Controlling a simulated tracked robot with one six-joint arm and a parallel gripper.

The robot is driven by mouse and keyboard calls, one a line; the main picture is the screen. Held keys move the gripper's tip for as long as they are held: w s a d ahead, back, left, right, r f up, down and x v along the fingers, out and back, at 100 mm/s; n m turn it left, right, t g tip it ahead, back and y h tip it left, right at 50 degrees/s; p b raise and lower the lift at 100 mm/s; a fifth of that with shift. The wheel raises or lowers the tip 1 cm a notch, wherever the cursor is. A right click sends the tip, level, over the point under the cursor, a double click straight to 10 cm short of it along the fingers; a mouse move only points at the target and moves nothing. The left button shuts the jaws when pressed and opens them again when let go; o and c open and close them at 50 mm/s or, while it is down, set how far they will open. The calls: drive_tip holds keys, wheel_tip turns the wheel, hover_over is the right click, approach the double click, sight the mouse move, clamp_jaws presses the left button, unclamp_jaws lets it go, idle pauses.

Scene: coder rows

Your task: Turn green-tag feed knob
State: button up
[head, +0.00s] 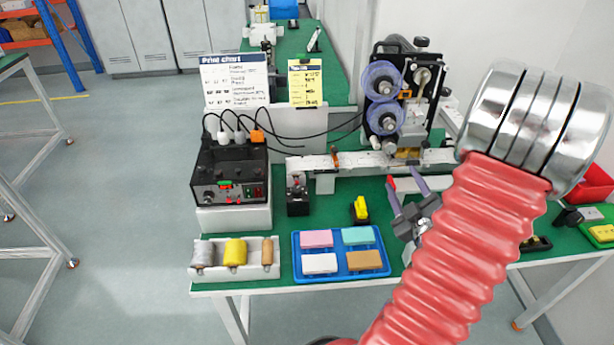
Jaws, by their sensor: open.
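A black control box (229,178) stands on a white block at the left of the green-topped bench. A small green tag (225,184) shows on its front, with a dark knob (208,196) to the lower left. I cannot tell for sure which knob the tag belongs to. My gripper (403,186) is open, with two purple-grey fingers spread and pointing away toward the printing machine (392,100). It is well to the right of the control box, apart from it. My red, ribbed arm hides part of the bench's right side.
A white rail (365,161) runs across the bench behind my gripper. A blue tray (299,262) with colored blocks and a white tray (192,262) with rolls are at the front. A yellow-black item (361,210) stands between. Two printed charts (235,80) stand behind the box.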

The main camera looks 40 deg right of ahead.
drive_tip(key=shift+w+a+r+g+y, duration=1)
drive_tip(key=shift+w+a+r+g, duration=0.7)
drive_tip(key=shift+w+a, duration=2.4)
drive_tip(key=a+r+m+g+y, duration=0.1)
drive_tip(key=a+r, duration=0.1)
drive_tip(key=a, duration=0.6)
drive_tip(key=w+a+r+m+g+y, duration=0.1)
drive_tip(key=a+r+g, duration=0.1)
drive_tip(key=a, duration=0.6)
drive_tip(key=shift+r+m+y, duration=0.3)
drive_tip(key=shift+r+m, duration=0.1)
drive_tip(key=shift+r, duration=0.05)
drive_tip(key=shift+w, duration=0.15)
